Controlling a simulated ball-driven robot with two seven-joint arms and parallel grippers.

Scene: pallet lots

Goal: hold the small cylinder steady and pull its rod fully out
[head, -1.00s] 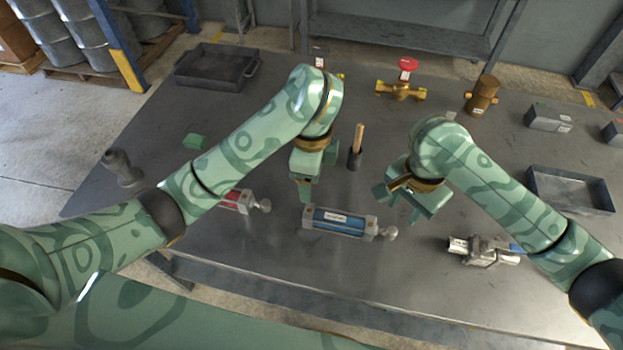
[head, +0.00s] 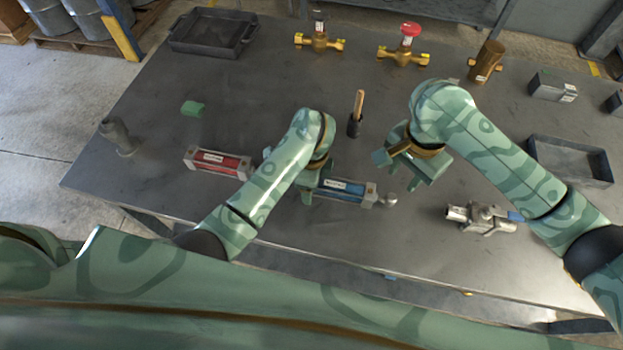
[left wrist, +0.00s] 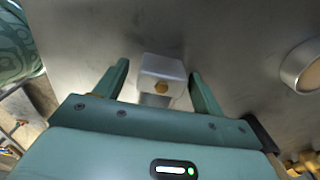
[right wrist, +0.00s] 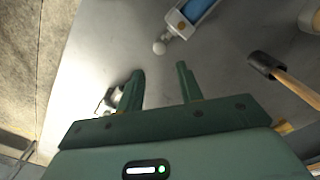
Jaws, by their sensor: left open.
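Two cylinders lie on the table: a blue one (head: 344,186) and a slightly shorter-looking red one (head: 214,160) left of it. The blue one has a rod with a ball end (head: 389,200) at its right; it shows top centre in the right wrist view (right wrist: 200,10). My left gripper (head: 307,192) is open at the blue cylinder's left end. In the left wrist view a grey metal end block (left wrist: 161,72) lies between its fingers, with gaps on both sides. My right gripper (head: 397,174) is open and empty, above and behind the ball end.
A metal valve (head: 483,218) with a blue handle lies to the right. The front middle of the table is clear.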

